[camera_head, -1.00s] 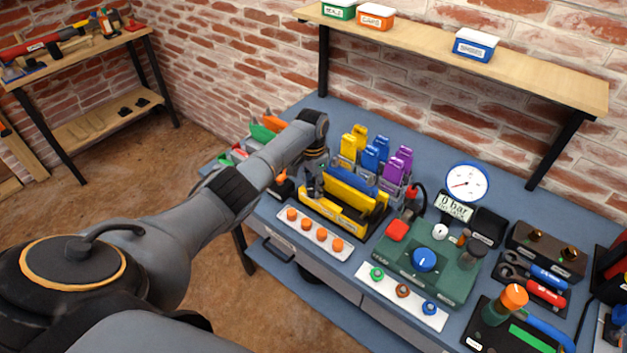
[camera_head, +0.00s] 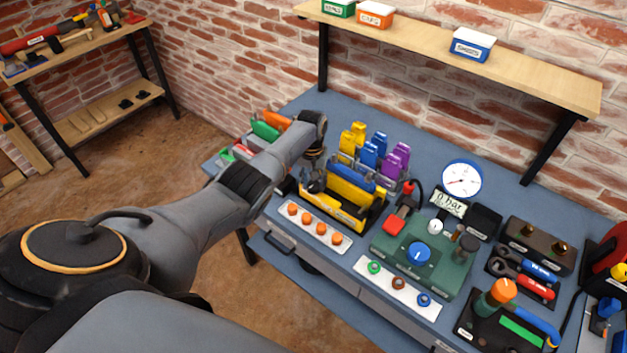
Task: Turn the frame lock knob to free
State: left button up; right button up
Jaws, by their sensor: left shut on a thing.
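The yellow frame (camera_head: 352,214) with a blue bar (camera_head: 352,178) stands in a dark base on the blue bench, right of my left arm's end. My left gripper (camera_head: 313,182) comes down at the frame's left end. It is shut on a small dark part there, which I take to be the frame lock knob. The fingers and wrist cover most of it, so its pointer and any marks cannot be read. My right gripper is not in view.
Yellow, blue and purple clips (camera_head: 371,150) stand behind the frame. A strip with orange knobs (camera_head: 321,229) lies in front. A green box with a blue knob (camera_head: 419,253) and a gauge (camera_head: 461,179) are to the right. A wooden shelf (camera_head: 430,40) overhangs the back.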

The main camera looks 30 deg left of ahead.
aim_at(313, 184)
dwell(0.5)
pick_arm(q)
jog(key=o, duration=1.2)
jog(key=shift+c, duration=0.2)
notch_tip(313, 184, up, 12)
jog(key=shift+a, duration=0.15)
